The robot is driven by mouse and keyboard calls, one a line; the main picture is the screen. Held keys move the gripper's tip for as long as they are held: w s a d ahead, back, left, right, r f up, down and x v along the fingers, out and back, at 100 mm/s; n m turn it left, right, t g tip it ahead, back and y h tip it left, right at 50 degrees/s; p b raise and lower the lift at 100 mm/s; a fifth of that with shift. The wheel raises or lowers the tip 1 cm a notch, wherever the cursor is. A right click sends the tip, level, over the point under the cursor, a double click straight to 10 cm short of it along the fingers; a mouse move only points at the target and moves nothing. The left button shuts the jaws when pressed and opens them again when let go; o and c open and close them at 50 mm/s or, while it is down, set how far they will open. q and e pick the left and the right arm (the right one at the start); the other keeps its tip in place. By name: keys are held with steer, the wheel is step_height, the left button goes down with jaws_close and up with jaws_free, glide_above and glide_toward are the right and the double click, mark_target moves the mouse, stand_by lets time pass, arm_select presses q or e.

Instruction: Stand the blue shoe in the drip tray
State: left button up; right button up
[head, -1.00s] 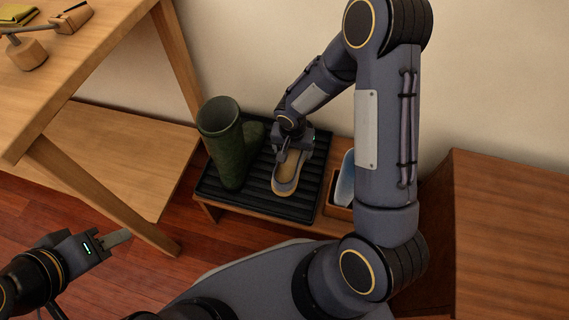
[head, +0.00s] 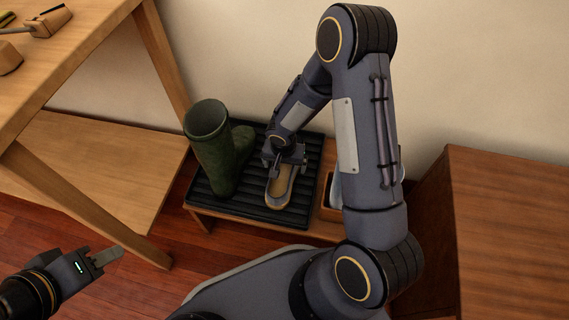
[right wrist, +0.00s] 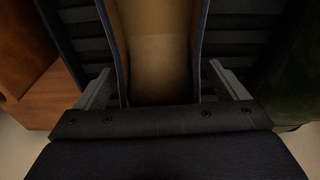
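The blue shoe (head: 279,190), grey-blue outside with a tan inside, stands sole down on the black ribbed drip tray (head: 248,208), right of the boot. In the right wrist view the shoe (right wrist: 158,50) lies between the two fingers of my right gripper (right wrist: 162,88), with a visible gap on each side. My right gripper (head: 284,160) is open around the shoe's far end in the head view. My left gripper (head: 104,258) is over the floor at lower left, away from the tray; its fingers' spacing is unclear.
A dark green boot (head: 212,150) stands on the tray's left part. A wooden box (head: 328,208) with a light blue object (head: 336,188) is right of the tray, partly hidden by my right arm. A wooden table (head: 70,75) is at left, a brown cabinet (head: 510,220) at right.

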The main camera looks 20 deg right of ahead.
steer(key=shift+o, duration=0.4)
steer(key=shift+r, duration=0.2)
step_height(320, 180, up, 10)
steer(key=s+r+p, duration=0.1)
steer(key=p, duration=0.4)
step_height(320, 180, up, 7)
glide_above(284, 171)
steer(key=s+d, duration=0.2)
steer(key=s+a+r+n+t+y, duration=0.2)
steer(key=s+r+n+t+y, duration=0.2)
steer(key=s+r, duration=1)
steer(key=s+n, duration=0.1)
steer(key=s, duration=0.2)
steer(key=shift+s+r+y, duration=0.3)
steer(key=shift+s+r, duration=0.05)
steer(key=shift+r, duration=0.05)
steer(key=shift+r, duration=0.1)
